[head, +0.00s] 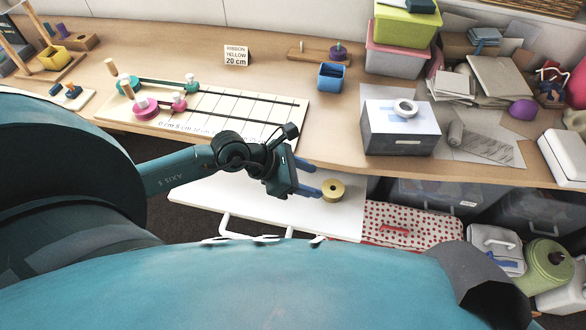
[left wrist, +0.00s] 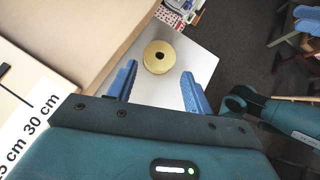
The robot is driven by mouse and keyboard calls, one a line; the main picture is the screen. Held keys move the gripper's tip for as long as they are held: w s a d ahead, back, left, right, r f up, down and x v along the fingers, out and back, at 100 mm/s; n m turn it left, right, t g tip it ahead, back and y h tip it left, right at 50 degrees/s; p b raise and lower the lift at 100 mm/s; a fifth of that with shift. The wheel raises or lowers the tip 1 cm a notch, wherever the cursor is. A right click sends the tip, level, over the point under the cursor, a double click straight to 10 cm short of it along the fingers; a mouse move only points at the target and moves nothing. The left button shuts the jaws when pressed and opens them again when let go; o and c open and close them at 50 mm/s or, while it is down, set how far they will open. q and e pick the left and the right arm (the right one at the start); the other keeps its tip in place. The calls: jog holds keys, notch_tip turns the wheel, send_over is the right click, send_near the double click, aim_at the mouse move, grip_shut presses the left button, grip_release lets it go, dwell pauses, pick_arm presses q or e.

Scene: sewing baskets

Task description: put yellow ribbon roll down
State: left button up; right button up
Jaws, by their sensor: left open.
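The yellow ribbon roll (head: 333,190) lies on the white surface (head: 240,203) below the front edge of the table. In the left wrist view the roll (left wrist: 159,57) shows its round top and dark centre hole. My left gripper (head: 312,177) is open, with its blue fingers pointing toward the roll. In the left wrist view the open gripper (left wrist: 157,88) has nothing between its fingers, and the roll is just beyond the fingertips, apart from them. My right gripper is not in view.
The measuring board (head: 225,115) with pink and green rolls lies on the table. A card reading "RIBBON YELLOW 20 cm" (head: 236,55), a blue cup (head: 331,77) and a grey box (head: 400,130) stand on it. A red dotted box (head: 410,228) is right of the white surface.

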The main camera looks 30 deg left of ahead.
pick_arm(q)
jog(key=v, duration=0.5)
jog(key=s+d+r+n+t+h, duration=0.2)
jog(key=d+r+n+t+h, duration=0.45)
jog(key=n, duration=1.05)
jog(key=s+f+n+y, duration=0.2)
jog(key=f+n+y, duration=0.2)
jog(key=n, duration=0.9)
jog(key=s+d+f+n+y, duration=0.1)
jog(key=s+f+n+y, duration=0.2)
jog(key=n, duration=1.1)
jog(key=f+y, duration=0.2)
jog(key=shift+s+d+g+y, duration=0.2)
jog(key=shift+s+g+y, duration=0.05)
jog(key=shift+g+y, duration=0.1)
